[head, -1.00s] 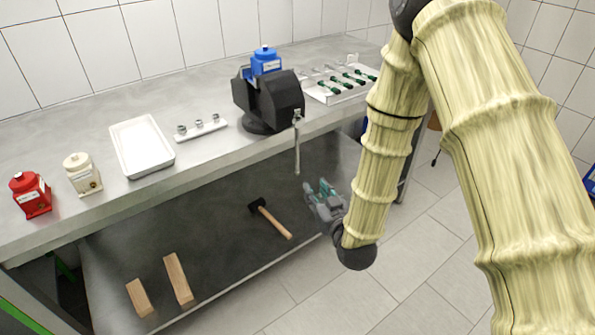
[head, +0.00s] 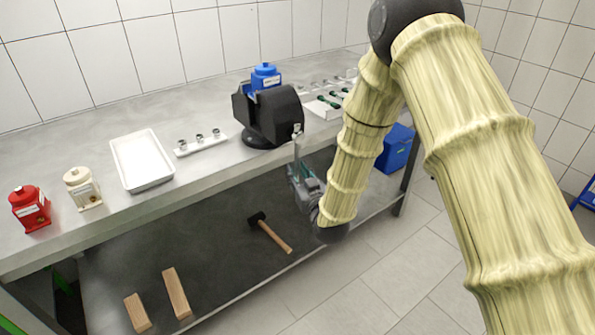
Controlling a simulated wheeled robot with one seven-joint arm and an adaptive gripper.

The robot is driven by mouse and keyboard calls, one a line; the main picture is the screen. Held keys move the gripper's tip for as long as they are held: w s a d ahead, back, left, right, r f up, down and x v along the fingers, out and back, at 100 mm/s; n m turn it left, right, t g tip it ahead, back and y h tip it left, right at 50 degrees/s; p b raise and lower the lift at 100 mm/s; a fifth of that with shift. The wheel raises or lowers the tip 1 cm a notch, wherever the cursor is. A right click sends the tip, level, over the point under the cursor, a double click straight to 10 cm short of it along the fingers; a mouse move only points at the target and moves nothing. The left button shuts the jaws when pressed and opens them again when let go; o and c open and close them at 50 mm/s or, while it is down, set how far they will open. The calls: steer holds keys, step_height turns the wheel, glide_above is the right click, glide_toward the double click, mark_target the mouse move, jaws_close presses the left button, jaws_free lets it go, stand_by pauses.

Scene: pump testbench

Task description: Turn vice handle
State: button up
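The black vice (head: 270,115) stands on the bench near its front edge, with a blue pump part (head: 265,77) at its jaws. Its metal handle (head: 296,145) hangs almost straight down from the front of the vice, past the bench edge. My gripper (head: 299,171) is at the handle's lower end, pointing up, below the bench top. Its fingers look apart, one to either side of the handle in the picture. The handle's lower tip is hard to make out there, and I cannot tell whether the fingers touch it.
The bench top (head: 90,150) holds a white tray (head: 142,160), a rack of small fittings (head: 201,144), red (head: 30,210) and cream (head: 82,189) containers, and a tool tray (head: 323,110). A mallet (head: 270,234) and wooden blocks (head: 176,293) lie on the lower shelf. A blue bin (head: 396,148) stands behind my arm.

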steer(key=shift+w+a, duration=0.2)
steer(key=shift+w, duration=0.2)
jaws_close()
steer(key=s+a+r+m+g+y+p, duration=0.1)
steer(key=s+a+r+m+g, duration=0.1)
steer(key=a+r+m, duration=0.3)
steer(key=s+a+r+m+g+y+p, duration=0.1)
steer(key=s+a+r+m+g+p, duration=0.1)
steer(key=s+a+r+m, duration=0.3)
steer(key=shift+s+r+m+g, duration=0.3)
steer(key=shift+r+m, duration=0.4)
steer(key=shift+m, duration=1.7)
